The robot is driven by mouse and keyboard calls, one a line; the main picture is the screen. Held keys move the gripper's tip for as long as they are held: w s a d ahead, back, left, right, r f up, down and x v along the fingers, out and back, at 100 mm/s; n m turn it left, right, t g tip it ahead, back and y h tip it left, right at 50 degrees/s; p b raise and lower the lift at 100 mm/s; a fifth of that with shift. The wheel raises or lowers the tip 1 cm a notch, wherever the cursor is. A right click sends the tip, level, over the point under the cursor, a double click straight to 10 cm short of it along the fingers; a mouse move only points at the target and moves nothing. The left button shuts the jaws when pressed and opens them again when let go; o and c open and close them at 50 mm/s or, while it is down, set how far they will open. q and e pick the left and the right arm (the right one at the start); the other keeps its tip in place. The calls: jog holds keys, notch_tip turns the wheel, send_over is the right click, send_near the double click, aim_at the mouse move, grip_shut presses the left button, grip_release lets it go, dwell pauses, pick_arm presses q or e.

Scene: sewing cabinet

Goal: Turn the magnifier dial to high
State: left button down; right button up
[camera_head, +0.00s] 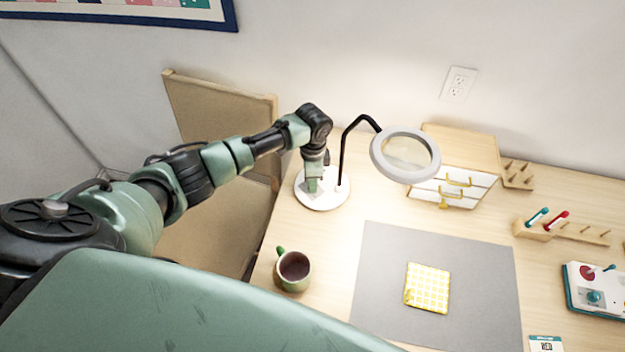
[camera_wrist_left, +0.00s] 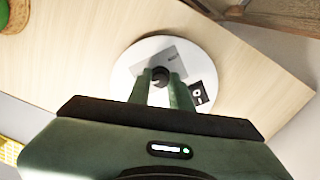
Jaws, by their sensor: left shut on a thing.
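The magnifier lamp stands on a round white base (camera_head: 326,199) at the back left of the table. Its black neck rises to a ring-shaped magnifier head (camera_head: 405,154). My left gripper (camera_head: 313,189) points down at the base. In the left wrist view, my left gripper (camera_wrist_left: 162,82) is shut on a small dark dial (camera_wrist_left: 160,74) on the white base (camera_wrist_left: 128,75). A grey plate lies beside the dial, and a black switch patch (camera_wrist_left: 197,94) sits to the right. The dial's pointer setting is hidden by the fingers. My right gripper is not in view.
A mug (camera_head: 293,271) stands at the table's left edge. A grey mat (camera_head: 375,290) holds a yellow checked cloth (camera_head: 428,288). A small drawer cabinet (camera_head: 460,150), a tool rack (camera_head: 533,231) and a sewing device (camera_head: 597,290) stand to the right. A board (camera_head: 225,115) stands behind my arm.

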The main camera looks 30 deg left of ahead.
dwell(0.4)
pick_arm(q)
jog(key=c, duration=1.3)
grip_release()
notch_tip(320, 180, up, 8)
jog(key=shift+f+b, duration=0.1)
jog(key=shift+b, duration=0.4)
